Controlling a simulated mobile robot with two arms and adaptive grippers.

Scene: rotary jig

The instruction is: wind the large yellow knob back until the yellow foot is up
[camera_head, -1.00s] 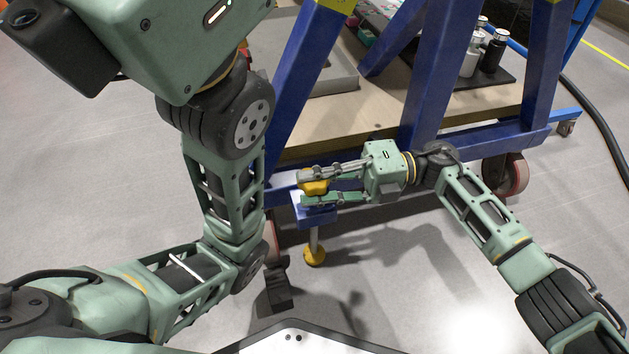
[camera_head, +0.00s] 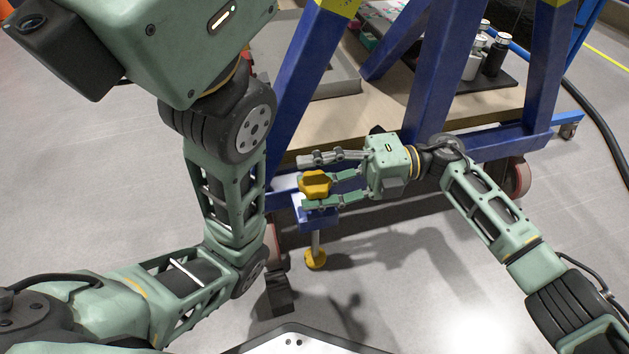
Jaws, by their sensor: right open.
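The large yellow knob (camera_head: 315,184) sits on top of a blue bracket (camera_head: 316,217) on the jig's lower frame. Below the bracket a metal rod runs down to the round yellow foot (camera_head: 316,260), which is low, at or close to the floor; I cannot tell if it touches. My right gripper (camera_head: 312,181) comes in from the right with its fingers open, one on the far side and one on the near side of the knob. A gap shows between the far finger and the knob. My left arm is in front at the left; its fingers are out of the picture.
The blue jig frame (camera_head: 425,75) stands behind on caster wheels (camera_head: 517,177). Its wooden shelf (camera_head: 390,112) holds a grey tray and several bottles (camera_head: 494,56). A dark cable (camera_head: 596,115) runs at the right. Grey floor is open at the left and front right.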

